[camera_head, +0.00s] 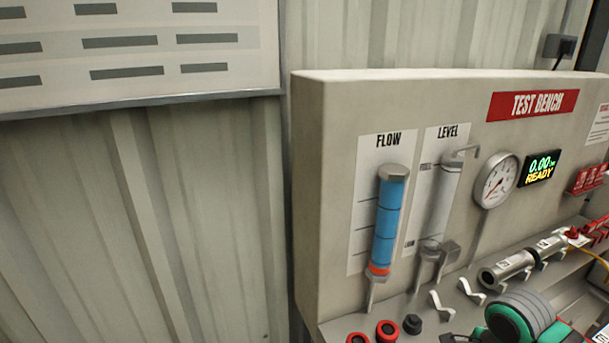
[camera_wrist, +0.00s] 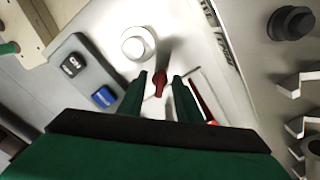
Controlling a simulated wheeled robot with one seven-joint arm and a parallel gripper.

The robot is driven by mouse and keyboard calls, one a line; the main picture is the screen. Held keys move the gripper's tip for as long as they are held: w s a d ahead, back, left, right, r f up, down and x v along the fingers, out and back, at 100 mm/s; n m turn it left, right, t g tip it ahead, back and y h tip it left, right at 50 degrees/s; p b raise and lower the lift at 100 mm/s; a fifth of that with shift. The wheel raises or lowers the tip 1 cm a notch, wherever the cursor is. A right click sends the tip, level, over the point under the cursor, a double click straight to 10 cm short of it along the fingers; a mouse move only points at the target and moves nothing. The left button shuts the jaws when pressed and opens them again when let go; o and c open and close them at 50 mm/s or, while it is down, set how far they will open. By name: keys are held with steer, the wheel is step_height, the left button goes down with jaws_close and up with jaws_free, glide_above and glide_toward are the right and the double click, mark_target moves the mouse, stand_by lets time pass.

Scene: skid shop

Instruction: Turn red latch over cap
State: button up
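The red latch (camera_wrist: 160,83) shows in the wrist view, a small red piece on a pale panel. A round white cap (camera_wrist: 137,43) sits just beyond it, up and to the left; the latch does not lie across its face. My gripper (camera_wrist: 161,79) has green fingers, one on each side of the latch, with gaps visible between them and it. It looks open, and I cannot tell whether either finger touches the latch. The latch's lower part and pivot are hard to make out. I cannot make out the latch or cap in the head view.
In the wrist view, black (camera_wrist: 72,65) and blue (camera_wrist: 104,97) buttons lie left, a thin red bar (camera_wrist: 203,104) right of the fingers, and a black knob (camera_wrist: 291,23) with metal brackets (camera_wrist: 300,84) farther right. The head view shows the test bench (camera_head: 325,140) with a blue flow tube (camera_head: 389,225).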

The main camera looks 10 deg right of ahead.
steer(key=shift+c, duration=0.7)
steer(key=c, duration=0.5)
steer(key=shift+o, duration=0.2)
steer(key=shift+n, duration=1.1)
steer(key=shift+n, duration=2.2)
